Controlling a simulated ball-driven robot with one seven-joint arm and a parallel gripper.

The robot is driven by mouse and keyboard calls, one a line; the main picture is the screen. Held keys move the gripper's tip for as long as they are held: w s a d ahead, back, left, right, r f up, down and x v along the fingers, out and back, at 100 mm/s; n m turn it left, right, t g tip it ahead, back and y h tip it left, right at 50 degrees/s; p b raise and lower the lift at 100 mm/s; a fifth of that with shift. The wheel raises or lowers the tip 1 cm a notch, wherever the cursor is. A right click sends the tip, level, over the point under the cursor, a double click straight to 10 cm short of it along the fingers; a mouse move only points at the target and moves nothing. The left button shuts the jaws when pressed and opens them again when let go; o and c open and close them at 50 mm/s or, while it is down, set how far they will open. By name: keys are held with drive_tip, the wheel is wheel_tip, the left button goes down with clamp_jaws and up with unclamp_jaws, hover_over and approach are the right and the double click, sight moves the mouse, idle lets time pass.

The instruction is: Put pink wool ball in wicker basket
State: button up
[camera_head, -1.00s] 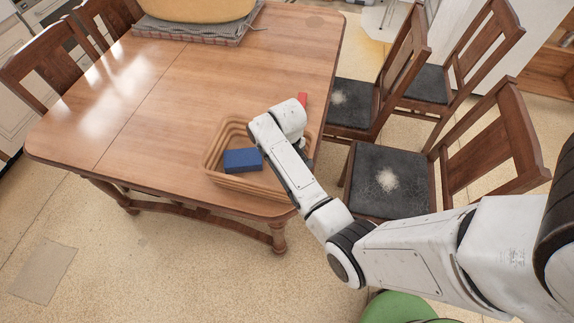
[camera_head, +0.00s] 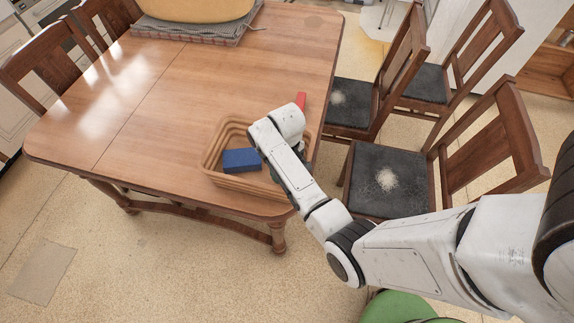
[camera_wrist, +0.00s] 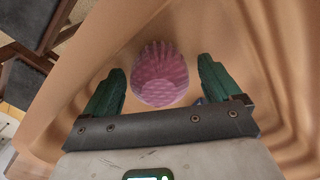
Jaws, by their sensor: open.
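The pink wool ball (camera_wrist: 160,75) shows in the wrist view, inside the wicker basket (camera_wrist: 110,50), between and slightly beyond my gripper's fingertips. My gripper (camera_wrist: 160,82) is open, with one green finger on each side of the ball. I cannot tell whether either finger touches it. In the head view the basket (camera_head: 212,150) stands on the table's near right corner. My arm covers the basket's right side there, and the ball and the gripper's fingers are hidden behind it.
A blue box (camera_head: 241,161) lies in the basket's left part. A red object (camera_head: 301,100) shows just behind my wrist. The wooden table (camera_head: 150,110) is clear to the left. Dark-seated chairs (camera_head: 385,180) stand close on the right.

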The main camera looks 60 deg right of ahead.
wheel_tip(320, 180, up, 12)
drive_tip(key=shift+r+b, duration=0.15)
drive_tip(key=shift+b, duration=0.2)
idle(0.4)
